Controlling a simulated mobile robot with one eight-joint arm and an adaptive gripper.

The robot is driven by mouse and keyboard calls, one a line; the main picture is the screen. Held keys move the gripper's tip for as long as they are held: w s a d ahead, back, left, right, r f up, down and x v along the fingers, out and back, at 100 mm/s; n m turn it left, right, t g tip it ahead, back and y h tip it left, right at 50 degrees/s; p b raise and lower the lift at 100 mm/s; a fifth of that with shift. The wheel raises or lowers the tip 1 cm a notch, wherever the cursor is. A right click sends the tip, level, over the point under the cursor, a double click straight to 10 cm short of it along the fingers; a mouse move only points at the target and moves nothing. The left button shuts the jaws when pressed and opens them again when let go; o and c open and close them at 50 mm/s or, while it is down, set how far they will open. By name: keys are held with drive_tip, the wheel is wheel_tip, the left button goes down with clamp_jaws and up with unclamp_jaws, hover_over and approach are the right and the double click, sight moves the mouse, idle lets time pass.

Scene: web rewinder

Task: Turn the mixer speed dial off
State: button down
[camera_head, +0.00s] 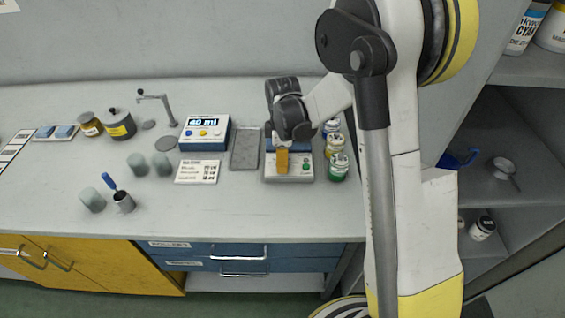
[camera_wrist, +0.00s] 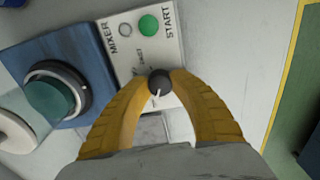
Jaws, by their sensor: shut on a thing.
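The mixer (camera_head: 300,166) is a small blue and pale unit on the counter, seen in the head view under my arm's end. In the wrist view its pale front panel (camera_wrist: 148,32) carries the words MIXER and START and a green button (camera_wrist: 148,25). The dial (camera_wrist: 159,82) is a small dark knob with a light pointer mark. My gripper (camera_wrist: 160,84) has yellow fingers closed around the dial from both sides. In the head view the gripper (camera_head: 282,162) covers the dial. The dial's scale is mostly hidden or too small to read.
Jars with blue, yellow and green labels (camera_head: 338,167) stand close on the mixer's right. A grey tray (camera_head: 245,148) and a blue dispenser reading 40 ml (camera_head: 205,133) are on its left. The counter in front (camera_head: 265,208) is clear.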

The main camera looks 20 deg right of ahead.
idle(0.4)
drive_tip(key=c, duration=1.1)
unclamp_jaws()
wheel_tip(320, 180, up, 12)
